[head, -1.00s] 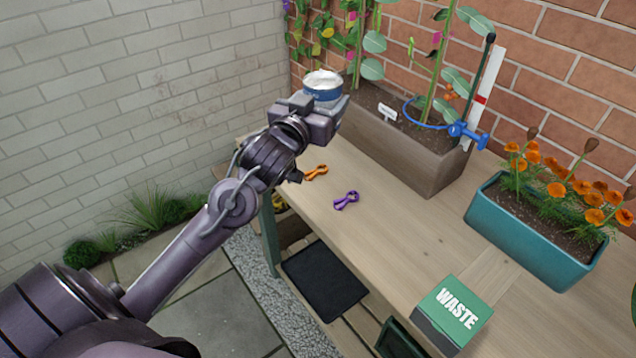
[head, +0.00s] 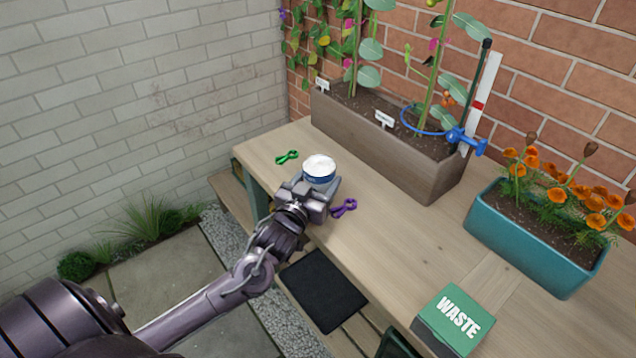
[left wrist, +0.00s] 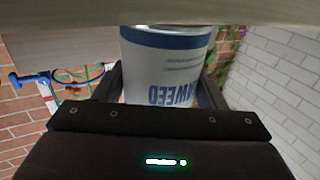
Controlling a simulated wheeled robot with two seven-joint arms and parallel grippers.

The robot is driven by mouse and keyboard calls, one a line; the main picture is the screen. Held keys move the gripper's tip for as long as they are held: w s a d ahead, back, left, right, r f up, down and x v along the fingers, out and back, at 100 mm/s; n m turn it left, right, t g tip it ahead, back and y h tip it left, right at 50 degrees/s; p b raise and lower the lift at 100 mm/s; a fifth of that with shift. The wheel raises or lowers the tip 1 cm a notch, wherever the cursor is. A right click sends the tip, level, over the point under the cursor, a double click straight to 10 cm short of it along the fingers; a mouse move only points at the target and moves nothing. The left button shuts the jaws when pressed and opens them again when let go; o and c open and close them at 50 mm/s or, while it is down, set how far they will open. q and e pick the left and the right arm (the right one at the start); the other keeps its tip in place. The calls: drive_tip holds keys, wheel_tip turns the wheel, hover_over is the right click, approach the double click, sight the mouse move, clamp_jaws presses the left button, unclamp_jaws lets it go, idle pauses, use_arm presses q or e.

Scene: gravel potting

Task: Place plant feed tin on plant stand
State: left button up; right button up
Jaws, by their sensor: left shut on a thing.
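The plant feed tin is white with a blue band (head: 319,175) and a white top. It sits upright in my left gripper (head: 317,188), whose arm comes in from the lower left. In the left wrist view the tin (left wrist: 167,75) stands between the two dark fingers, its lettering inverted and its end close to a wooden surface. In the head view the tin is over the left part of the bench top; whether it touches the wood I cannot tell. I cannot make out a plant stand for certain. My right gripper is out of view.
A black mat (head: 322,288) lies below. The bench middle is clear.

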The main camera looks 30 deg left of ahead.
use_arm(q)
drive_tip(key=shift+f, duration=0.3)
drive_tip(key=shift+f, duration=0.1)
drive_tip(key=o, duration=1.2)
drive_tip(key=shift+f, duration=0.1)
